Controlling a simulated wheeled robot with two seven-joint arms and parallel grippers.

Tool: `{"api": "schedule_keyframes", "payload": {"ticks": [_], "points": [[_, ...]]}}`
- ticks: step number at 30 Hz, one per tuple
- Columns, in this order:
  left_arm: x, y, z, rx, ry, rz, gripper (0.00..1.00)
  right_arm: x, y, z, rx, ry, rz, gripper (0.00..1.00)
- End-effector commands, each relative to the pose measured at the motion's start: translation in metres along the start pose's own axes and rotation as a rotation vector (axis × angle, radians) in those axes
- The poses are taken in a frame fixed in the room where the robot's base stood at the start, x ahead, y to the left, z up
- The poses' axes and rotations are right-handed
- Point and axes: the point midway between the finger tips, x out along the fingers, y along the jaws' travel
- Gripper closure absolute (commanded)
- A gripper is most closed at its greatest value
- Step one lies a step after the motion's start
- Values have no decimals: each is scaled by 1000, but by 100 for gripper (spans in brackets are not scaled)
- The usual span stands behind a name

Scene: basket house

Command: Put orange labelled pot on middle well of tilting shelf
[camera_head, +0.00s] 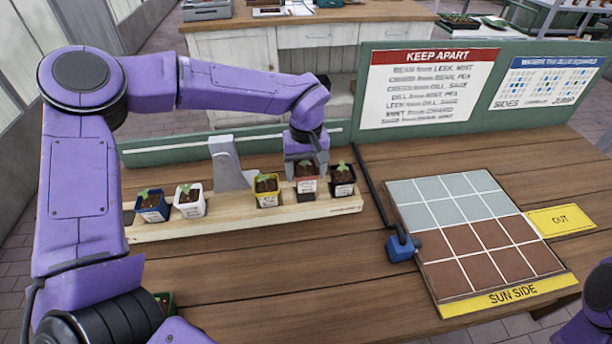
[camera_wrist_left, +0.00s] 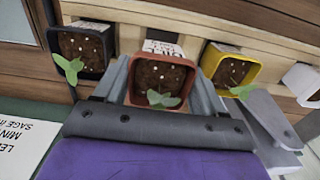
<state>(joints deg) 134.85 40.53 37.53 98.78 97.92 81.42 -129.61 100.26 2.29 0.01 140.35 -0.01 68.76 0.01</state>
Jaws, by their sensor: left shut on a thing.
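The orange-red rimmed pot (camera_head: 307,184), with a white label and a seedling, is between the fingers of my left gripper (camera_head: 305,165). In the left wrist view this pot (camera_wrist_left: 158,110) sits between the two grey fingers (camera_wrist_left: 160,85). It is over the right part of the wooden shelf (camera_head: 225,220), above a dark square well (camera_head: 306,197); I cannot tell whether it touches the shelf. The yellow pot (camera_head: 266,197) is to its left and the black pot (camera_head: 343,187) to its right. My right gripper is not in view.
A blue pot (camera_head: 152,210) and a white pot (camera_head: 190,207) stand on the shelf's left part. A grey upright bracket (camera_head: 229,165) rises behind the shelf. A tiled grid (camera_head: 470,215) and a blue block (camera_head: 400,248) lie to the right. The table front is mostly clear.

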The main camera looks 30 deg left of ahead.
Motion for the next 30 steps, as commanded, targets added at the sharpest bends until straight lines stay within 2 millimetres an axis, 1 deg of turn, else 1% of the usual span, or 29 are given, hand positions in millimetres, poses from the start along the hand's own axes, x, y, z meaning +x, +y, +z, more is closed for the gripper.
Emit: {"api": "schedule_keyframes", "payload": {"ticks": [3, 6, 16, 17, 18, 19, 27, 29, 30], "points": [[19, 0, 0, 2, -3, -3, 75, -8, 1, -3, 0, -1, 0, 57], [30, 1, -1, 1, -1, -1, 75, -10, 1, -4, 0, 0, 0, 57], [34, 1, -1, 1, -1, 0, 75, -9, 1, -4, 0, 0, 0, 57], [35, 0, -1, 1, -1, 0, 23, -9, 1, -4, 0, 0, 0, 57], [35, 0, -1, 1, -1, 0, 10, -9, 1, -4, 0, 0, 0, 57], [35, 0, -1, 1, -1, 0, 4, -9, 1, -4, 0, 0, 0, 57], [34, 0, -1, 0, 0, 0, 4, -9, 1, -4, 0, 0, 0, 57], [31, 0, -1, 0, 1, 0, 4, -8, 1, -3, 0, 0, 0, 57], [26, 1, -1, 0, 2, 2, 4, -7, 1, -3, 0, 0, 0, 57]]}}
